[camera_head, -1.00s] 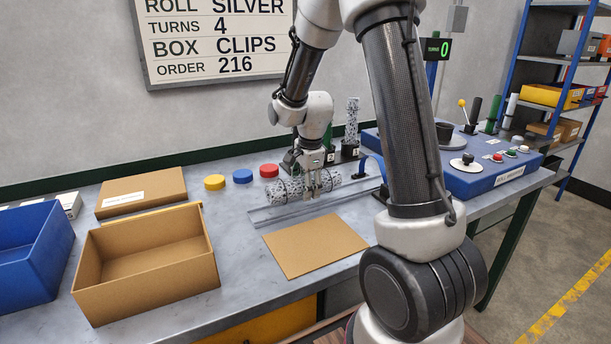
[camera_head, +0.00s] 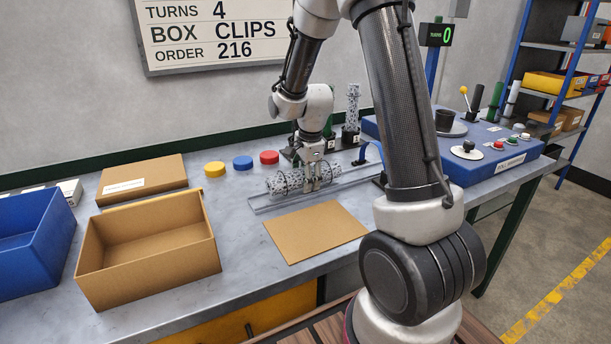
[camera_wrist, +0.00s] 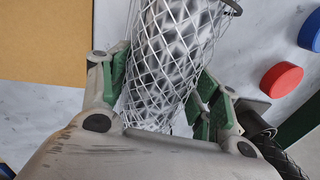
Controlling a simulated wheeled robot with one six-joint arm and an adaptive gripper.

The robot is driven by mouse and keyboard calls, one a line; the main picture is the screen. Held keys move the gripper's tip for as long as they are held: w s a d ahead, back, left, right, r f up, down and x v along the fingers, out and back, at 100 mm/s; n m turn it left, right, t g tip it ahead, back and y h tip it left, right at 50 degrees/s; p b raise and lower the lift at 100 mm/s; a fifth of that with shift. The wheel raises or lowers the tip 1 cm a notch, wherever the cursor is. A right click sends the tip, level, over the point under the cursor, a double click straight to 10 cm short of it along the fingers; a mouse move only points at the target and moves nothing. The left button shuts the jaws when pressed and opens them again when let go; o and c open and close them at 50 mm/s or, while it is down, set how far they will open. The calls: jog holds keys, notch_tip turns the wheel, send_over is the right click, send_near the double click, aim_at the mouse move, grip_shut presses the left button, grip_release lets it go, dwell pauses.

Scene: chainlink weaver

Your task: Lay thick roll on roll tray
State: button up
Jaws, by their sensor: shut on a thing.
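The thick roll (camera_head: 283,183) is a silvery chain-link mesh cylinder lying lengthwise over the roll tray. My gripper (camera_head: 312,186) is shut on it near its right part, from above. In the wrist view the mesh roll (camera_wrist: 172,50) runs up between the green-padded fingers of my gripper (camera_wrist: 165,100). The roll tray (camera_head: 262,207) is a long, low grey channel on the bench, running from front left to back right. The roll is in or just above the tray; I cannot tell whether it touches the bottom. My fingers hide part of the roll.
A tan cardboard sheet (camera_head: 315,232) lies in front of the tray. Yellow (camera_head: 215,170), blue (camera_head: 243,162) and red (camera_head: 269,157) caps stand behind it. An open cardboard box (camera_head: 150,265) and a blue bin (camera_head: 30,255) are at left. A thinner mesh roll (camera_head: 352,105) stands upright behind. The blue machine (camera_head: 480,165) is at right.

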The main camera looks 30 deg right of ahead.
jog(key=shift+f, duration=0.25)
jog(key=o, duration=1.4)
jog(key=r, duration=0.4)
jog(key=s+r, duration=0.1)
jog(key=r, duration=0.3)
jog(key=s+r, duration=0.1)
jog(key=r, duration=0.2)
jog(key=shift+s+r, duration=0.15)
jog(key=shift+r, duration=0.25)
jog(key=shift+s+n, duration=0.1)
jog(key=shift+n, duration=0.8)
jog(key=s+r+n, duration=0.3)
jog(key=s+n, duration=0.2)
jog(key=s, duration=0.3)
jog(key=s+r+n+t, duration=0.1)
jog(key=s+r+n, duration=0.2)
jog(key=s+n, duration=0.2)
jog(key=s+r+n+t, duration=0.1)
jog(key=s+r+n, duration=0.2)
jog(key=s, duration=0.9)
jog(key=shift+a+n, duration=0.1)
jog(key=shift+n, duration=1.5)
